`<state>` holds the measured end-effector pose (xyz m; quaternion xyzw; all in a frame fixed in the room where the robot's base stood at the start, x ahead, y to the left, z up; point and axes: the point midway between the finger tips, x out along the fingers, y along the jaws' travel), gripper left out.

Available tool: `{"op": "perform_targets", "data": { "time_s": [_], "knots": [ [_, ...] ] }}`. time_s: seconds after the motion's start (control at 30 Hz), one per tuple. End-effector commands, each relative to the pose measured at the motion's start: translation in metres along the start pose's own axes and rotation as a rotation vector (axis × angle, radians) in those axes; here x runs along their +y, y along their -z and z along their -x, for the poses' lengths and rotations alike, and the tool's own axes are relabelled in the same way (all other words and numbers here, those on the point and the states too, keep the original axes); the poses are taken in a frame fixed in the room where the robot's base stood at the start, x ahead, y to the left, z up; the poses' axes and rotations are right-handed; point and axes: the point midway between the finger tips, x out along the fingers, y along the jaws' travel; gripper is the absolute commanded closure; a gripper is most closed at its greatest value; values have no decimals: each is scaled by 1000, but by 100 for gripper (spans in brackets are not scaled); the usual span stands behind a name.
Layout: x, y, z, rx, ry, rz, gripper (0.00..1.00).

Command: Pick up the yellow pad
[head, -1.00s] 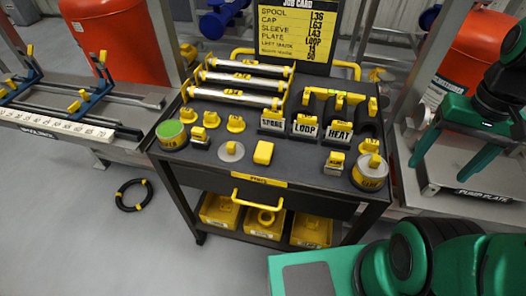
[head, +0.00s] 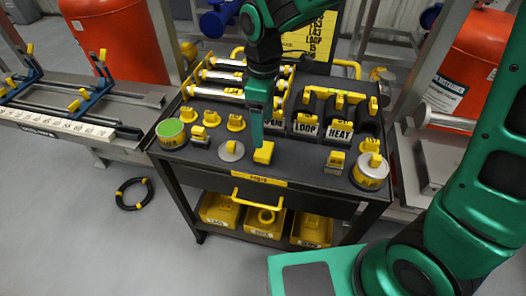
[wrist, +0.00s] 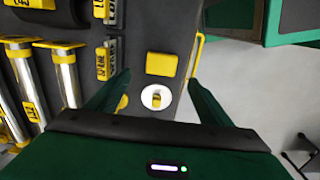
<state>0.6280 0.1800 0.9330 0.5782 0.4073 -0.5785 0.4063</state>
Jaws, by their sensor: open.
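The yellow pad (head: 263,152) is a small rounded block lying on the dark top of the cart, near its front edge. It also shows in the wrist view (wrist: 161,64), a little beyond the fingertips and roughly in line with the gap between them. My gripper (head: 257,138) points down just above and behind the pad and hides a little of its surroundings. In the wrist view my gripper (wrist: 159,82) has its two green fingers spread wide with nothing held between them.
A grey disc with a yellow knob (head: 231,150) sits left of the pad. Label blocks LOOP (head: 306,126) and HEAT (head: 340,131) stand behind right. A green-topped tin (head: 171,131) and a GLUE-type tin (head: 371,171) flank the cart top.

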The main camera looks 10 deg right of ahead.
Motion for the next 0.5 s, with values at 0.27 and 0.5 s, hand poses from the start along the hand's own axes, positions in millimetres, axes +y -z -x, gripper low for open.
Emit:
{"op": "perform_targets", "data": {
  "time_s": [0.27,0.5],
  "knots": [
    [1,-2,-36,-1,0,-6,27],
    [-1,-3,-54,-3,1,-6,27]
  ]
}}
